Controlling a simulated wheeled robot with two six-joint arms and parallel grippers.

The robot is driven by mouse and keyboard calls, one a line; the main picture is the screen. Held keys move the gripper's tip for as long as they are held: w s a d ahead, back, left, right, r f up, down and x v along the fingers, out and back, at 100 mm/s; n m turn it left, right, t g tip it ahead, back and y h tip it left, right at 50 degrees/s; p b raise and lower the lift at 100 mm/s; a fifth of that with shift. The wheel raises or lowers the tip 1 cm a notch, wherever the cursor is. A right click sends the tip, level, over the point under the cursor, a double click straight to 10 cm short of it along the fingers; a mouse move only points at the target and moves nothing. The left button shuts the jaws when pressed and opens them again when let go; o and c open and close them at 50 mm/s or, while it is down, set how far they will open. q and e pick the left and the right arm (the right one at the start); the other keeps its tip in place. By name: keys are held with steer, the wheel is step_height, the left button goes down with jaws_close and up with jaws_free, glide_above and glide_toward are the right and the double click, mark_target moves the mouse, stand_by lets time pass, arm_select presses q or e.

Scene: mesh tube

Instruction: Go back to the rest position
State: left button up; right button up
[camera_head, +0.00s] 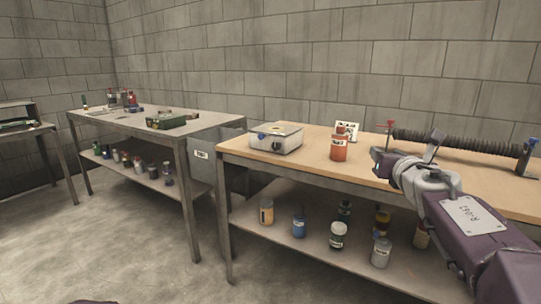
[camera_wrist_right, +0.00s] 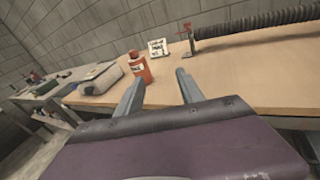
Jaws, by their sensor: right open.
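My right arm comes in from the right in the head view, with its gripper (camera_head: 408,163) over the front part of the wooden table. In the right wrist view the two fingers of this gripper (camera_wrist_right: 158,88) stand wide apart with nothing between their tips. The dark ribbed mesh tube (camera_head: 458,143) lies level between two end stands at the table's right and also shows in the right wrist view (camera_wrist_right: 255,21). The gripper is apart from the tube. My left gripper is out of view.
An orange-red bottle (camera_head: 339,149), a small white card (camera_head: 347,130) and a pale box (camera_head: 277,138) stand on the wooden table (camera_head: 310,165). Several bottles stand on its lower shelf. A metal table (camera_head: 215,121) holds a green case (camera_head: 172,120). A block wall is behind.

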steer(key=s+a+f+m+g+y+p, duration=0.1)
steer(key=s+a+f+m+g+p, duration=0.25)
steer(key=f+m, duration=0.6)
steer(key=s+a+f+m+g+p, duration=0.2)
steer(key=s+a+f+m+g, duration=0.4)
steer(key=f, duration=0.7)
steer(key=s+a+f+m+g+y, duration=0.1)
steer(key=s+f+m+g, duration=0.2)
steer(key=s+f+m, duration=0.6)
steer(key=s+a+f+m+g+y, duration=0.1)
steer(key=s+f+m+g, duration=0.3)
steer(key=s+m, duration=0.5)
step_height(320, 180, up, 37)
steer(key=s+p, duration=0.1)
steer(key=p, duration=3.7)
steer(key=shift+d+t+p, duration=0.2)
steer(key=shift+t+p, duration=0.15)
steer(key=shift+t, duration=0.1)
steer(key=shift+s, duration=0.15)
